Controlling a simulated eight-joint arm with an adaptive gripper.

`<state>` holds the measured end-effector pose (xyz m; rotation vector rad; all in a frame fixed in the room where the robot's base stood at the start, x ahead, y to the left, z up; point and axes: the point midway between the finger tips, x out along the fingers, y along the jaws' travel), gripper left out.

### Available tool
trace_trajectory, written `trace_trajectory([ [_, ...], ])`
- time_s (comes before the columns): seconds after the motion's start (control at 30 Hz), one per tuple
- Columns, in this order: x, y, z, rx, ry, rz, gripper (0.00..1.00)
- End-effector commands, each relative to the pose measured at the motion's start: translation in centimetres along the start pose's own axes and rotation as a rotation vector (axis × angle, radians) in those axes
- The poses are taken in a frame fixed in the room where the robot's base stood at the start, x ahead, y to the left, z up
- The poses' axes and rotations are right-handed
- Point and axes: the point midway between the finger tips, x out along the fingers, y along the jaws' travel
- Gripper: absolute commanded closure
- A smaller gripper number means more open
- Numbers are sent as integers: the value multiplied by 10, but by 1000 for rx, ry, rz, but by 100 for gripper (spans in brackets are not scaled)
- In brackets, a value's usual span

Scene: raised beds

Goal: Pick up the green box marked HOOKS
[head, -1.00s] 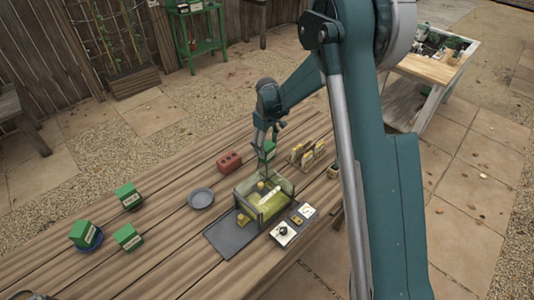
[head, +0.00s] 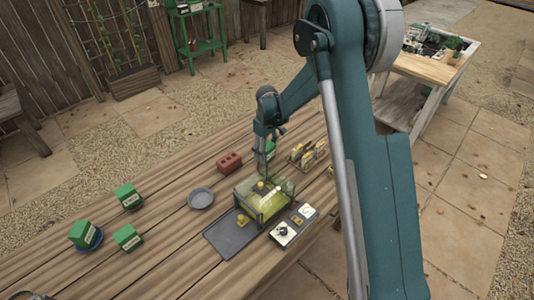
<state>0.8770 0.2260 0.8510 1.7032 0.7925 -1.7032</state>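Three green boxes with pale labels stand at the left of the wooden table: one at the back (head: 128,196), one on a blue dish (head: 85,233) and one nearer the front (head: 128,238). A further green item (head: 270,148) shows at my gripper (head: 267,153), partly hidden by the fingers. I cannot tell whether it is held or stands behind them. The labels are too small to read, so I cannot tell which box is marked HOOKS. My gripper points down behind the clear yellowish bin (head: 286,206); its finger opening is not clear.
A grey dish (head: 201,199) and a red brick (head: 230,161) lie left of the gripper. A dark mat (head: 226,238), white dial cards (head: 284,234) and a rack of yellow packets (head: 307,154) surround the bin.

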Motion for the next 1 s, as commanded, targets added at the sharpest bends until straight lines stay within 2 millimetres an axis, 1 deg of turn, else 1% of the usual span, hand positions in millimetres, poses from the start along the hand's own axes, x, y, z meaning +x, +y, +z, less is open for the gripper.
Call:
trace_trajectory([
  [0.03, 0, 0, 0, 0, 0, 0, 55],
  [0.1, 0, 0, 0, 0, 0, 0, 64],
  [0.17, 0, 0, 0, 0, 0, 0, 71],
  [0.47, -1, 0, 0, 0, 0, 0, 71],
  [0.63, -7, 0, 0, 0, 0, 0, 71],
  [0.77, -18, 0, 0, 0, 0, 0, 71],
  [1.0, -52, 0, 0, 0, 0, 0, 71],
])
